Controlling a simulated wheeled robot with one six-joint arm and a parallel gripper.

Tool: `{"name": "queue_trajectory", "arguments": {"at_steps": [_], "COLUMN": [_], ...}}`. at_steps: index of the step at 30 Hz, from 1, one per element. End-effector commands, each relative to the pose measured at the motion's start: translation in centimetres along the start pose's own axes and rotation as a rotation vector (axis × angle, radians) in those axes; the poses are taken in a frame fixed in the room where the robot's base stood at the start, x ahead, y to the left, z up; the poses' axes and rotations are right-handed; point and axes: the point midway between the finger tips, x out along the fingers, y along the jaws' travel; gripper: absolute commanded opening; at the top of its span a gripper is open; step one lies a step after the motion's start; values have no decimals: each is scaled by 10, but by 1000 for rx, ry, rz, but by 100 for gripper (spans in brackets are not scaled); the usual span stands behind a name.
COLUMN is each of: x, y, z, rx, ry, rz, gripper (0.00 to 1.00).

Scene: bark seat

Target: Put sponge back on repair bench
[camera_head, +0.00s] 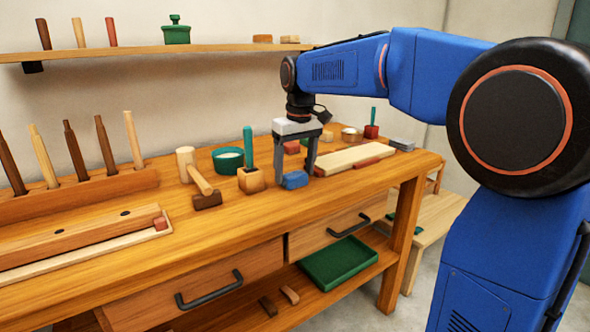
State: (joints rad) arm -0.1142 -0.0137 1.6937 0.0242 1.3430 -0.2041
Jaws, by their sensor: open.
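A small blue block (295,181), which looks like the sponge, is on the wooden repair bench (235,222) near its front edge. My gripper (296,172) points down over it. Its fingers are open, one on each side of the block. I cannot tell whether either finger touches it. The blue arm comes in from the right.
A green-handled tool in a wooden block (250,178), a mallet (203,185) and a green bowl (228,159) stand left of my gripper. A pale board (352,159) lies to the right. A wall shelf (150,52) runs above. A green tray (339,262) sits below.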

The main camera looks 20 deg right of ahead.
Motion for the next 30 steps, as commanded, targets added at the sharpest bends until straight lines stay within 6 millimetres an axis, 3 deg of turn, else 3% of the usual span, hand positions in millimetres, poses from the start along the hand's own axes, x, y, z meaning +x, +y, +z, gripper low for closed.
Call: {"name": "queue_trajectory", "arguments": {"at_steps": [5, 18, 24, 30], "x": [-18, -98, -117, -122], "y": [0, 0, 0, 0], "z": [-1, -1, 0, 0], "rx": [0, 0, 0, 0], "ry": [3, 3, 0, 0], "rz": [1, 1, 0, 0], "gripper": [73, 73, 73, 73]}}
